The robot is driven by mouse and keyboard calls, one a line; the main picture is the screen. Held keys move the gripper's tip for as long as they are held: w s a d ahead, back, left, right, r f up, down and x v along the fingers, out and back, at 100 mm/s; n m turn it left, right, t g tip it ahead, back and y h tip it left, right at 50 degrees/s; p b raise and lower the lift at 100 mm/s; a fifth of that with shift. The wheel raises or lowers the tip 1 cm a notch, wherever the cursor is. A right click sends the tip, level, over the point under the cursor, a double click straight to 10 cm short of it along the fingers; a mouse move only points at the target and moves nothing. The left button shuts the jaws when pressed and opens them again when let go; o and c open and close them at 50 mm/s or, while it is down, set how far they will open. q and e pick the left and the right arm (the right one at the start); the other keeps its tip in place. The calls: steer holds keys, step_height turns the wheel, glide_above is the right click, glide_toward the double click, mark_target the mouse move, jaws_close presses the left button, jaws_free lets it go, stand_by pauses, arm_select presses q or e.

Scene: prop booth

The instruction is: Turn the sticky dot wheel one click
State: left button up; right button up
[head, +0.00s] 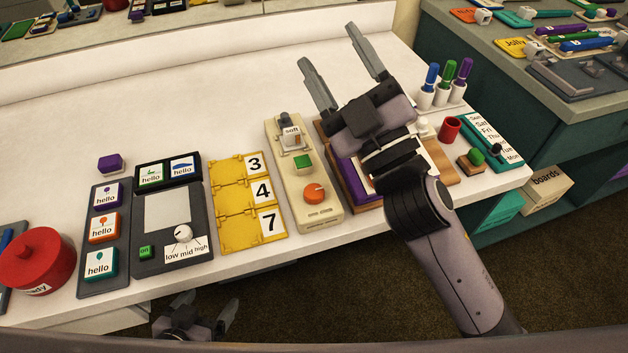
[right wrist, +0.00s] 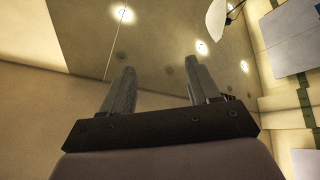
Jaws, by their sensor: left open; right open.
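No part is plainly marked as a sticky dot wheel. A white dial (head: 183,233) sits above a "low mid high" label. My right gripper (head: 328,45) is open and empty, above the table beyond and right of the beige device; its fingers also show apart in the right wrist view (right wrist: 159,64). My left gripper (head: 206,301) is open below the table's front edge, partly cut off.
Yellow number flaps (head: 232,195) stand left of the beige device. My right arm partly hides a purple and wooden item right of it. Marker pens (head: 446,83), a red cup (head: 449,128) and a teal day board (head: 504,145) stand farther right. The table's back is clear.

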steer(key=s+a+r+n+g+y, duration=0.4)
steer(key=a+n+g+y, duration=0.3)
steer(key=n+y, duration=0.3)
steer(key=s+a+f+n+g, duration=0.2)
steer(key=s+a+n+g, duration=0.55)
steer(key=n+g, duration=0.7)
steer(key=n+t+h, duration=0.2)
steer(key=n+h, duration=0.4)
steer(key=h, duration=1.7)
glide_above(315, 190)
steer(key=shift+g, duration=0.25)
steer(key=f, duration=1.5)
steer(key=shift+s+a+f, duration=0.15)
steer(key=shift+a, duration=0.1)
steer(key=shift+d+f, duration=0.15)
step_height(315, 190, down, 7)
steer(key=shift+r+p, duration=0.15)
steer(key=shift+p, duration=0.15)
steer(key=c, duration=1)
